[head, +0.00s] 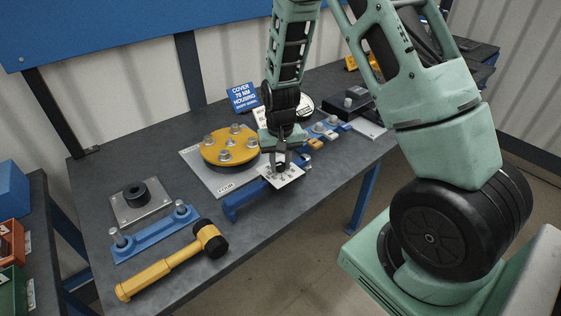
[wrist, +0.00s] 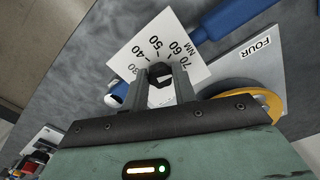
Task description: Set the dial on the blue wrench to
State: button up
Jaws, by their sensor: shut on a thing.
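The blue wrench (head: 243,198) lies on the bench near its front edge, and part of its blue body shows in the wrist view (wrist: 234,17). A white dial plate (head: 293,178) sits on it; in the wrist view the plate (wrist: 187,42) reads 30, 40, 50, 60 and 70 NM. My gripper (head: 280,164) points down over the plate. In the wrist view my gripper (wrist: 160,82) is shut on the dark dial knob (wrist: 159,70) at the scale's centre. The fingers hide part of the knob, and I cannot tell which number it points to.
A yellow flange (head: 229,146) with several bolts stands on a plate labelled FOUR, close left of the wrench. A blue sign (head: 242,97) reads COVER 70 NM, HOUSING below. A yellow mallet (head: 170,266) and blue bracket (head: 155,234) lie front left. Small parts stand to the right.

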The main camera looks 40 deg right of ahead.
aim_at(280, 165)
jog(key=shift+m, duration=0.6)
jog(key=o, duration=1)
notch_tip(280, 165, up, 18)
jog(key=b, duration=0.2)
jog(key=shift+f, duration=0.25)
jog(key=shift+a, duration=0.15)
